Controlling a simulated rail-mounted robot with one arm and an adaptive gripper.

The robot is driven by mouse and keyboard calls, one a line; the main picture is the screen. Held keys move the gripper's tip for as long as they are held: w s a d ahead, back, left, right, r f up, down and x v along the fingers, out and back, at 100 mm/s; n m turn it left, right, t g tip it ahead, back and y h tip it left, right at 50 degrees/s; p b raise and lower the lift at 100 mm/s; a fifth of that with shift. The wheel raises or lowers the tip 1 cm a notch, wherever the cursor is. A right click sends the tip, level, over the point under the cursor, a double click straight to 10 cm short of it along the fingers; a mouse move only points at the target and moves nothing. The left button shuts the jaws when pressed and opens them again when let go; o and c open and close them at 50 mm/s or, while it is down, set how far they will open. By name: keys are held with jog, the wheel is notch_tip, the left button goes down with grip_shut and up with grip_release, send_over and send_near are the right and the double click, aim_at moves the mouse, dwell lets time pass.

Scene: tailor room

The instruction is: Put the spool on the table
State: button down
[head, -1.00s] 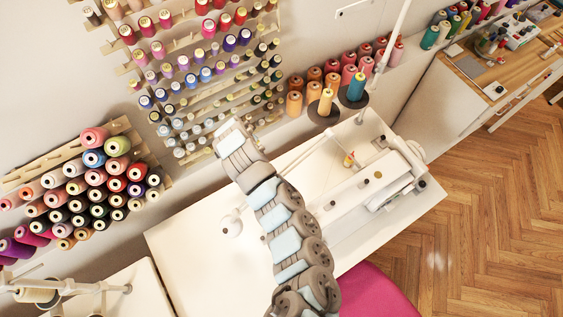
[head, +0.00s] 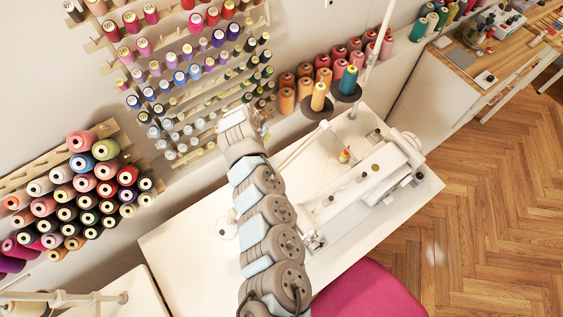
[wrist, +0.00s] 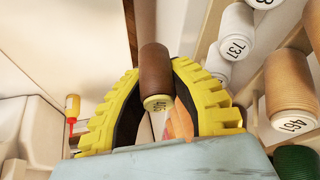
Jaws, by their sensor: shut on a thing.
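A brown spool (wrist: 155,72) with a pale end marked with a number sits between the yellow fingers of my gripper (wrist: 156,66) in the wrist view. The gripper is shut on it. In the head view, my gripper (head: 252,120) is in front of the lower right of the wall spool rack, past the table's back edge; the held spool cannot be made out there. The white table (head: 180,245) with a sewing machine (head: 365,190) lies below my arm.
The wall rack (head: 185,158) with many spools is close to my gripper; pale spools (wrist: 236,30) stand near it at the right. Cones (head: 318,97) stand behind the machine. A pink chair (head: 370,290) is in front. The table's left part is clear.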

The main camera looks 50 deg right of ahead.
jog(key=shift+w+d+r+m+g, duration=0.15)
jog(key=shift+d+r+m+g, duration=0.2)
jog(key=shift+d+r, duration=0.5)
jog(key=shift+s+d, duration=0.15)
jog(key=shift+s, duration=0.1)
